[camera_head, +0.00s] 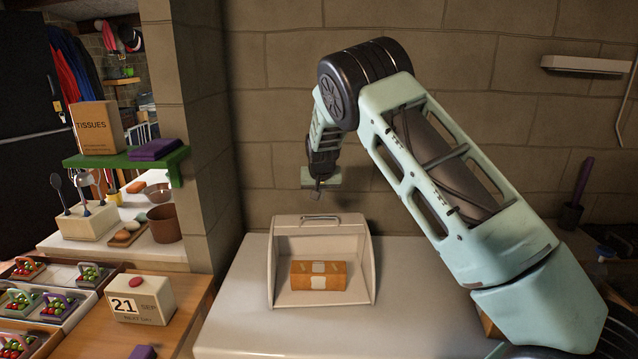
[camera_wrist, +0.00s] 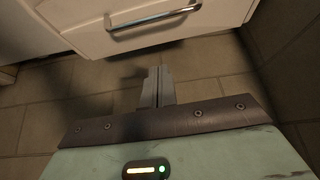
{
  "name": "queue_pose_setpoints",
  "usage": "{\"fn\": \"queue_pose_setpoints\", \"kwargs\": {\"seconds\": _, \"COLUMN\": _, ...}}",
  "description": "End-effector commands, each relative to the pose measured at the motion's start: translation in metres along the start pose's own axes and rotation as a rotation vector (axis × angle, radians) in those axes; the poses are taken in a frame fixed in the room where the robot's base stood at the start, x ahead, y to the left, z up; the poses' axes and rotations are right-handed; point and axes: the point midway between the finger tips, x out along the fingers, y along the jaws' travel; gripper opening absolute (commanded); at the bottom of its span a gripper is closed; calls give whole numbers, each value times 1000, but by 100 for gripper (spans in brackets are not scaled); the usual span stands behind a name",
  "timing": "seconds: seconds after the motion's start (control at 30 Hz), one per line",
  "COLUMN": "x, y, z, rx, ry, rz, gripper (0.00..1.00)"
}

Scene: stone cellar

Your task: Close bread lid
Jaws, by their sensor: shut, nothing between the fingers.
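The white bread box (camera_head: 367,262) stands on the white counter by the wall in the head view. Its front is open, and an orange and white bread packet (camera_head: 319,275) shows inside. The lid handle (camera_head: 319,219) is at the top of the box, so the lid looks raised. My gripper (camera_head: 317,190) is just above that handle in the picture, shut and empty; I cannot tell if it touches the box. In the wrist view my shut fingers (camera_wrist: 160,68) point toward a white panel with a metal handle (camera_wrist: 155,16); whether this is the lid is unclear.
The white counter (camera_head: 245,297) is mostly clear left of the box. A stone wall (camera_head: 270,170) stands close behind it. A wooden table at the left holds a calendar block (camera_head: 142,299) and vegetable trays (camera_head: 80,275). A green shelf (camera_head: 110,160) is at the upper left.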

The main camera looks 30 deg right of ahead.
Motion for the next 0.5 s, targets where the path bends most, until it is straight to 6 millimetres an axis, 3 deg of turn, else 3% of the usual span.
{"fn": "queue_pose_setpoints", "kwargs": {"seconds": 0.27, "x": 42, "y": 0, "z": 0, "rx": 0, "ry": -3, "rz": 1, "gripper": 0}}
{"fn": "queue_pose_setpoints", "kwargs": {"seconds": 0.5, "x": 31, "y": -1, "z": 25, "rx": -1, "ry": -3, "rz": -2, "gripper": 0}}
